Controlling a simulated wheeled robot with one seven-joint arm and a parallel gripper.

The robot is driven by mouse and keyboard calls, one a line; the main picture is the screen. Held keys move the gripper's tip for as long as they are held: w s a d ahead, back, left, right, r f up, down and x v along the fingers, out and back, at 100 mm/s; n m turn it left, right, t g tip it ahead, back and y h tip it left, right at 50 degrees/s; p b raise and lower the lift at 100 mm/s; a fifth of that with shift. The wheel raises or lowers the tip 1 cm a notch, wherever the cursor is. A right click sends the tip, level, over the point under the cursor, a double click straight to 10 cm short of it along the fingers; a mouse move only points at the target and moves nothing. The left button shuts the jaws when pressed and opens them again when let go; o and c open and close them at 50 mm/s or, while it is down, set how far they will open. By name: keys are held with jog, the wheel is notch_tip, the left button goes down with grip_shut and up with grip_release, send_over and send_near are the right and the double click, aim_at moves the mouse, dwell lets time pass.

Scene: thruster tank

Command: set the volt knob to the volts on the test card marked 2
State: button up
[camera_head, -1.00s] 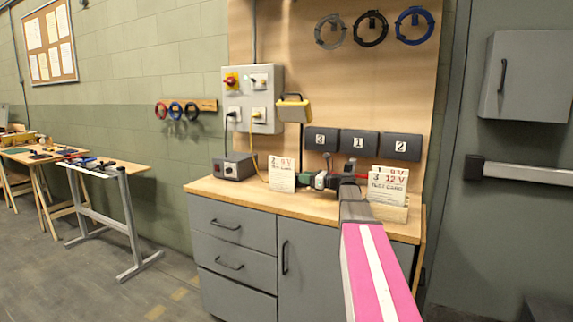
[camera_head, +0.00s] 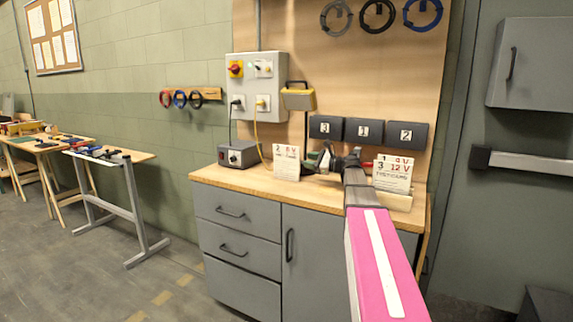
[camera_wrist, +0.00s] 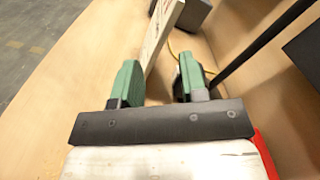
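The grey power box (camera_head: 238,153) stands on the bench at the left. A round knob shows on its front, but its marks are too small to read. A test card (camera_head: 286,163) stands right of it, marked 2 at its top left; its volt figure is blurred. My gripper (camera_head: 325,159) is just right of this card, above the bench, partly hidden by my arm. In the wrist view my gripper (camera_wrist: 158,82) has its green fingers apart. The card's edge (camera_wrist: 162,28) rises beyond them near the left finger, and the box (camera_wrist: 195,12) is past it.
Another test card (camera_head: 393,172), marked 1 and 3, stands right of my arm. Black panels (camera_head: 364,131) numbered 3, 1 and 2 hang behind. A wall panel (camera_head: 257,80) with a red switch is above the box. Floor at the left is open.

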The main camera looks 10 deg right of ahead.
notch_tip(320, 180, up, 10)
jog(key=n, duration=2.9)
send_near(286, 163)
notch_tip(286, 163, up, 5)
jog(key=x, duration=0.6)
jog(key=shift+w+f, duration=0.2)
jog(key=shift+w, duration=0.05)
jog(key=shift+d, duration=0.1)
grip_shut()
